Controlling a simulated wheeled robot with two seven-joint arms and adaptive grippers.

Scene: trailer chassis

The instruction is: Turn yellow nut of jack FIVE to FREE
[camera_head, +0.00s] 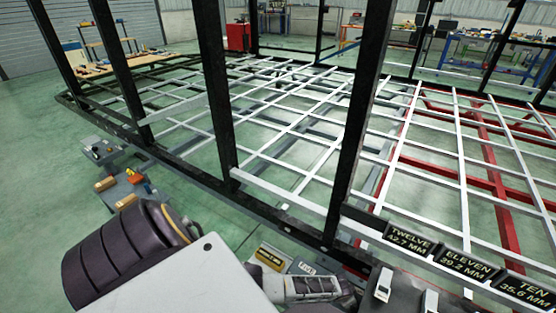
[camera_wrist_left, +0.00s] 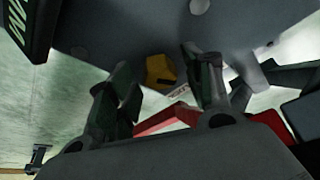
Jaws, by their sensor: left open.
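In the left wrist view a yellow nut (camera_wrist_left: 160,71) sits under a grey surface (camera_wrist_left: 115,35), between the two dark fingers of my left gripper (camera_wrist_left: 156,66). The fingers stand apart, one on each side, with a visible gap to the nut. A small pale label (camera_wrist_left: 179,91) with red marks is just beside the nut; its text is too small to read. In the head view the nut and my left gripper's fingers are hidden, and I cannot pick out jack FIVE.
The trailer frame (camera_head: 262,208) with black posts (camera_head: 214,85) crosses the head view. Plates TWELVE (camera_head: 410,237), ELEVEN (camera_head: 468,264) and TEN (camera_head: 528,288) line its near edge. A red bar (camera_wrist_left: 168,118) lies beyond the fingers. A dark lettered plate (camera_wrist_left: 32,28) is at upper left.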

